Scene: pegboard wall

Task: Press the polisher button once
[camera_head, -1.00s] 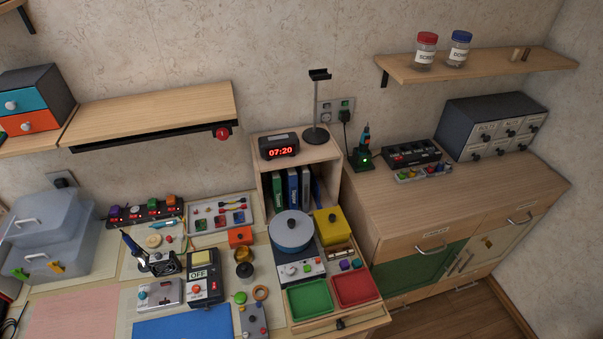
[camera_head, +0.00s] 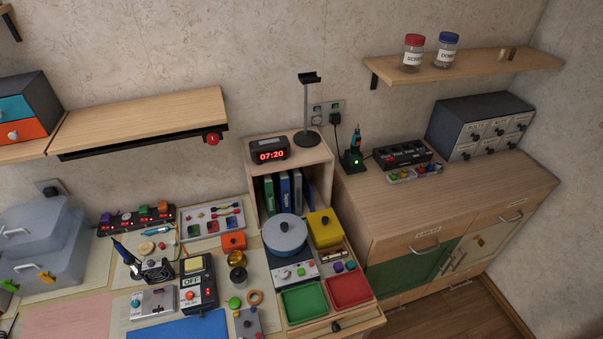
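The likely polisher is a grey machine with a round blue-grey disc or lid (camera_head: 285,235) on top, standing on the workbench right of centre. Its front panel (camera_head: 290,272) is light and carries small controls, among them a reddish button (camera_head: 283,274). No readable label confirms which machine is the polisher. Neither of my grippers is in view.
A green tray (camera_head: 304,301) and a red tray (camera_head: 349,291) lie in front of the machine. A yellow box (camera_head: 325,229) stands to its right. A switch box marked OFF (camera_head: 197,285) and a soldering iron stand (camera_head: 158,270) are to the left. A wooden cabinet (camera_head: 450,195) is at right.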

